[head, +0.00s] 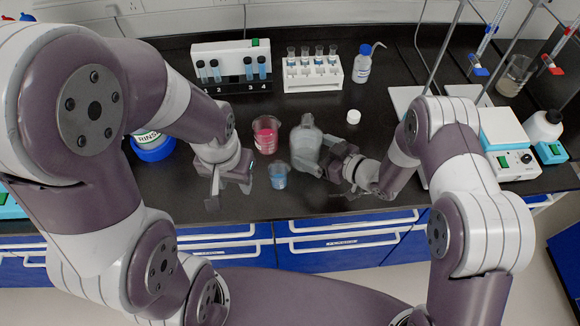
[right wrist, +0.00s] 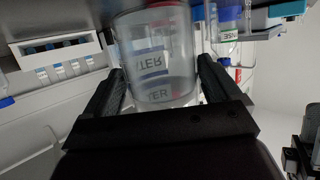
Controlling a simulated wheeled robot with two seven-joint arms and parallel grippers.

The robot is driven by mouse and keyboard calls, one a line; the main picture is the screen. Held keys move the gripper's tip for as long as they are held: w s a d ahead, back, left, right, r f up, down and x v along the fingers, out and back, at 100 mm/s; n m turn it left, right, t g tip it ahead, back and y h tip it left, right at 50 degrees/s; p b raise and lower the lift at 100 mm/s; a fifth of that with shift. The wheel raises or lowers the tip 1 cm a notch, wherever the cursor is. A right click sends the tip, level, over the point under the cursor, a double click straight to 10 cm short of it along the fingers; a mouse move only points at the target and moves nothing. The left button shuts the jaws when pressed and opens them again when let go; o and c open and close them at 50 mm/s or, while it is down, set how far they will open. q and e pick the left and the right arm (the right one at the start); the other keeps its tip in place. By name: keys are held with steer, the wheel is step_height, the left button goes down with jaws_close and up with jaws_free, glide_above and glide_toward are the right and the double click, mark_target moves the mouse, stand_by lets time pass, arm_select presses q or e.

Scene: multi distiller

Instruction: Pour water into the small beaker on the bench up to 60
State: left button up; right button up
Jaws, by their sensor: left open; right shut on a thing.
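A clear bottle (head: 305,142) stands near the front middle of the bench, about upright, its open neck on top. My right gripper (head: 326,160) is shut on its body from the right. A small beaker (head: 278,176) with blue contents is just left of and in front of the bottle. Its marks are too small to read. My left gripper (head: 214,190) is open and empty, left of the small beaker.
A beaker of red liquid (head: 265,134) stands behind the small beaker. A white cap (head: 353,117) lies behind the bottle. Tube racks (head: 312,75) and a wash bottle (head: 362,64) stand at the back. The bench's front edge is close to the small beaker.

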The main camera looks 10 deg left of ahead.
steer(key=shift+s+a, duration=0.1)
steer(key=shift+a, duration=0.2)
arm_select(q)
steer(key=shift+a, duration=0.25)
steer(key=shift+d, duration=0.2)
arm_select(e)
steer(key=shift+d, duration=0.25)
